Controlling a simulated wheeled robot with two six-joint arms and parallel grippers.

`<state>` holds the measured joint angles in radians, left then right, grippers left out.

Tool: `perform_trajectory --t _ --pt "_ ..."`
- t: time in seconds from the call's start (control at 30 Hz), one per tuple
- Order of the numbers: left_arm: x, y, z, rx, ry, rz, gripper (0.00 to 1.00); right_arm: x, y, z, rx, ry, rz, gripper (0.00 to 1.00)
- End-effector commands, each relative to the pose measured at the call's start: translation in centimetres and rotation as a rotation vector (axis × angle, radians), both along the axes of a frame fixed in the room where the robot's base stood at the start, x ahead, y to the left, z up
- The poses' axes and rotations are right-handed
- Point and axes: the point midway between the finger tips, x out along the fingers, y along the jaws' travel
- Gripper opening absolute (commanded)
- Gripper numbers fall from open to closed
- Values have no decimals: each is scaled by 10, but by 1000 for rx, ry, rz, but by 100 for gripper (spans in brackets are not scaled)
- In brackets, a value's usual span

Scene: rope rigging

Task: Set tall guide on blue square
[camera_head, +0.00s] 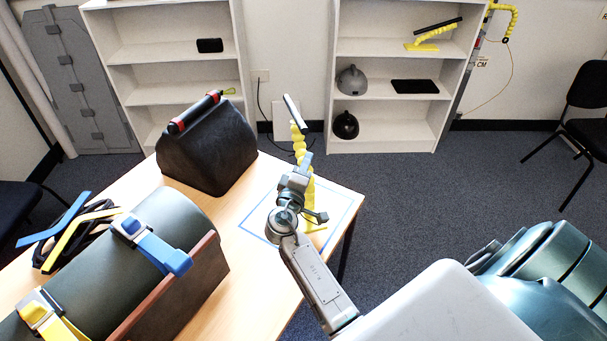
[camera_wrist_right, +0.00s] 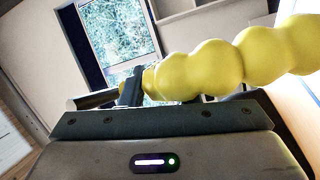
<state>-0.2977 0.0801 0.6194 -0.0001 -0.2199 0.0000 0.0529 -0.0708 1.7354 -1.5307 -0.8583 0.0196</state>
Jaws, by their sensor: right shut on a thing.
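The tall guide (camera_head: 299,143) is a yellow beaded stem with a dark bar at its top. It is roughly upright, and a yellow foot shows low behind my gripper. The blue square (camera_head: 349,208) is a blue outline on the table's right end; the foot appears within it, but I cannot tell whether it touches the table. My right gripper (camera_head: 302,176) is shut on the stem and hides part of it. In the right wrist view the yellow beads (camera_wrist_right: 240,58) run across above the gripper body. My left gripper is not in view.
A black bag-like block (camera_head: 210,150) with a red-and-black tool on top stands left of the square. A dark green cylinder (camera_head: 170,225) with blue and yellow straps lies at the front left, beside a brown board (camera_head: 180,290). White shelves (camera_head: 385,70) stand behind.

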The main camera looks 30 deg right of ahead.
Motion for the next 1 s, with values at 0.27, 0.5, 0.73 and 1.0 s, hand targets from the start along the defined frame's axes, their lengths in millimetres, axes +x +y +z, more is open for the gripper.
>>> perform_trajectory --t 0.27,0.5,0.73,1.0 --pt "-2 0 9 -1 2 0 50 0 4 -16 -2 -1 0 0" --pt "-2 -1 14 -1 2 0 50 1 4 -32 -2 -4 0 0" --pt "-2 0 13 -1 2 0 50 1 4 -33 -1 -5 0 0" --pt "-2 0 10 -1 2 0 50 0 4 -37 1 -2 0 44"
